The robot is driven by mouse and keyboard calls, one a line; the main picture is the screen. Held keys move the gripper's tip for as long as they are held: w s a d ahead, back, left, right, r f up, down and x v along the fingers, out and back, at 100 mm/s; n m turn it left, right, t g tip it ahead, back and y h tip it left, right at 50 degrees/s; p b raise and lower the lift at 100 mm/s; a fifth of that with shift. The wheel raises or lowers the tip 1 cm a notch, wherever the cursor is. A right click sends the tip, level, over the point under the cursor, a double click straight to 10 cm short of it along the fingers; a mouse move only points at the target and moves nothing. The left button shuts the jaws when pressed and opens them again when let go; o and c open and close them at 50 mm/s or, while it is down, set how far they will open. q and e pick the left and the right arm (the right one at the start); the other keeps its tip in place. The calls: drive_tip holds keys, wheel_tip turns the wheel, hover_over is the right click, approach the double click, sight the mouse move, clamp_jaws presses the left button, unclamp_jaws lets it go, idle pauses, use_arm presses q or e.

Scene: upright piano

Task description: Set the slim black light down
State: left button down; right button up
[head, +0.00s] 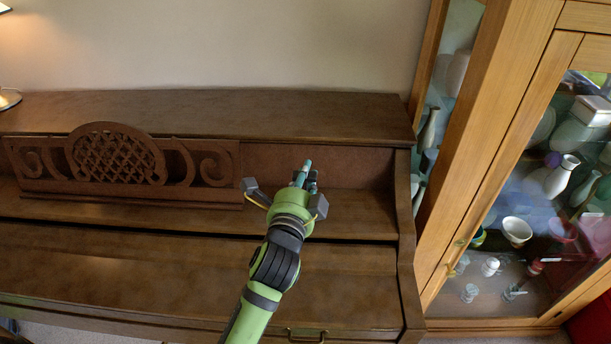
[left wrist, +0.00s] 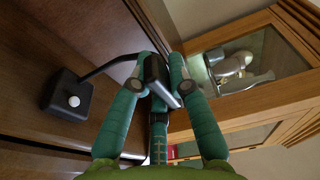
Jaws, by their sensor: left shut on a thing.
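The slim black light is in the left wrist view. Its square black base (left wrist: 68,95) carries a round white button. A thin dark arm runs from the base to a slim head (left wrist: 158,80) between my fingers. My left gripper (head: 304,176) is shut on that head, and its green fingers (left wrist: 157,85) also show in the left wrist view. In the head view the gripper is in front of the piano's upright panel, over its right part. The fingers and wrist hide much of the light there. I cannot tell whether its base touches the wood. My right gripper is not in view.
The brown upright piano (head: 240,112) has a carved music rest (head: 112,158) left of my gripper. Its top is bare in the middle and right. A lit lamp (head: 8,98) stands at the far left. A glass-fronted wooden cabinet (head: 492,150) stands close on the right.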

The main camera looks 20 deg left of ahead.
use_arm(q)
drive_tip(key=shift+f, duration=0.1)
drive_tip(key=c, duration=1.2)
unclamp_jaws()
drive_tip(key=shift+s, duration=0.15)
drive_tip(key=s, duration=0.4)
drive_tip(key=s+d+b, duration=0.1)
drive_tip(key=s, duration=0.2)
drive_tip(key=s+b, duration=0.1)
drive_tip(key=s, duration=0.3)
drive_tip(key=shift+s+d+r, duration=0.2)
drive_tip(key=shift+s, duration=0.1)
